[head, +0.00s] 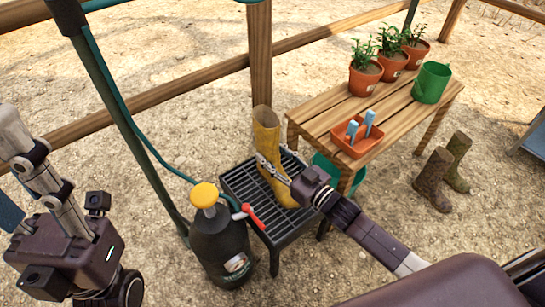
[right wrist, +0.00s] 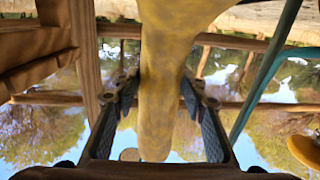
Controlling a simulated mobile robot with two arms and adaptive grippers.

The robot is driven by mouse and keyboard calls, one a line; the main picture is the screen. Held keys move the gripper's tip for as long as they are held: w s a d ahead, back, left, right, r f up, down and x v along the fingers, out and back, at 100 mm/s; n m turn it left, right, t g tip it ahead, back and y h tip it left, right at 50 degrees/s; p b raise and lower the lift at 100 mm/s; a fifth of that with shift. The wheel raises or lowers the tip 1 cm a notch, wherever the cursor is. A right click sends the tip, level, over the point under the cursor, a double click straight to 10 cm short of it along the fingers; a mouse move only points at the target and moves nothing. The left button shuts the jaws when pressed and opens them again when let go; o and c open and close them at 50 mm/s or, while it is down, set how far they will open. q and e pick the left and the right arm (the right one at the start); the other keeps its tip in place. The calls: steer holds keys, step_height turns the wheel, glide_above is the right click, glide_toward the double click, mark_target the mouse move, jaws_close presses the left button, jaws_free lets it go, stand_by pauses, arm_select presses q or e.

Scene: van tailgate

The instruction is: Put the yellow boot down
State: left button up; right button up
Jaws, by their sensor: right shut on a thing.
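The yellow boot (head: 266,133) stands upright at the black slatted stand (head: 240,190), its toe toward the lower right. Its sole is at the level of the slats or just above; I cannot tell if it touches. My right gripper (head: 272,168) is shut on the boot's shaft. In the right wrist view the boot (right wrist: 160,75) fills the space between the two dark finger pads. My left gripper (head: 38,175) is at the left edge, far from the boot; its finger opening is unclear.
A black sprayer with a yellow cap (head: 204,194) and red handle stands close in front of the stand. A wooden bench (head: 400,105) with potted plants, a green pot (head: 432,82) and an orange tray (head: 357,137) is at right.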

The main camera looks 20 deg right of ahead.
steer(key=o, duration=1.4)
